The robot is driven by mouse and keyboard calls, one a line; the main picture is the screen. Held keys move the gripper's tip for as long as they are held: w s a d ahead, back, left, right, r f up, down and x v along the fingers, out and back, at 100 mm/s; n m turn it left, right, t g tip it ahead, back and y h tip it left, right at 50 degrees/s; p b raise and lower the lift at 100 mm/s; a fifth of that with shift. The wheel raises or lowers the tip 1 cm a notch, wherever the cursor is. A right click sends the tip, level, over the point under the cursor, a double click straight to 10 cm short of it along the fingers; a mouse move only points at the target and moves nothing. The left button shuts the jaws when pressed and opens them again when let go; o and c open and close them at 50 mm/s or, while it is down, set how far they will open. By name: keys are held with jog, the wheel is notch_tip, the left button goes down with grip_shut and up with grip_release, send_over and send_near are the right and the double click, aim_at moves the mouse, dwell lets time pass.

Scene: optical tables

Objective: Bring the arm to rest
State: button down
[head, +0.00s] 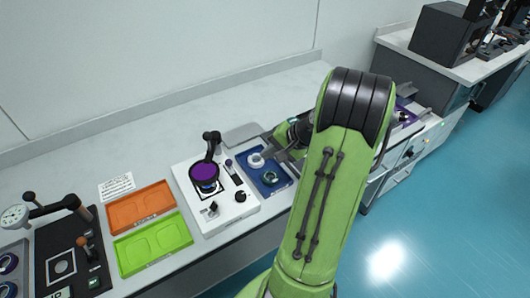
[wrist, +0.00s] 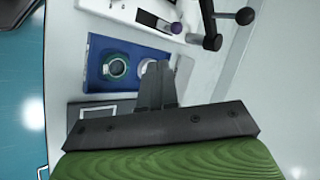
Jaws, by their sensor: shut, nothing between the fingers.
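My green arm reaches across the right half of the head view and hides part of the bench behind it. My gripper (wrist: 155,68) is shut and empty; its dark fingers are pressed together in the wrist view. In the head view the gripper (head: 276,156) is partly hidden by the arm, over or beside the blue tray (head: 278,190). The tray also shows in the wrist view (wrist: 95,77), with a ring-shaped part (wrist: 118,67) beside the fingers and a pale part (wrist: 145,63) partly behind them.
Left of the tray stands a white fixture (head: 228,212) with a purple-topped round part (head: 204,172) and a black upright lever (head: 211,141). Farther left are an orange tray (head: 140,207), a green tray (head: 153,245) and a dial gauge (head: 15,216). The bench behind is mostly clear.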

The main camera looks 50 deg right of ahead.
dwell(0.4)
jog(key=w+a+r+n+g+h, duration=0.1)
jog(key=a+r+n, duration=0.3)
jog(key=a, duration=0.4)
jog(key=a+r+n+g, duration=0.25)
jog(key=a+r, duration=0.25)
jog(key=a, duration=0.3)
jog(key=s+a+r+n+p, duration=0.1)
jog(key=s+a+r+n, duration=0.1)
jog(key=s+a+n, duration=0.2)
jog(key=s+a+r+n+t+h+p, duration=0.1)
jog(key=s+a+r+n, duration=0.2)
jog(key=s+a, duration=0.4)
jog(key=s+n, duration=0.1)
jog(key=s, duration=0.1)
jog(key=shift+s+a+h, duration=0.3)
jog(key=shift+s, duration=0.05)
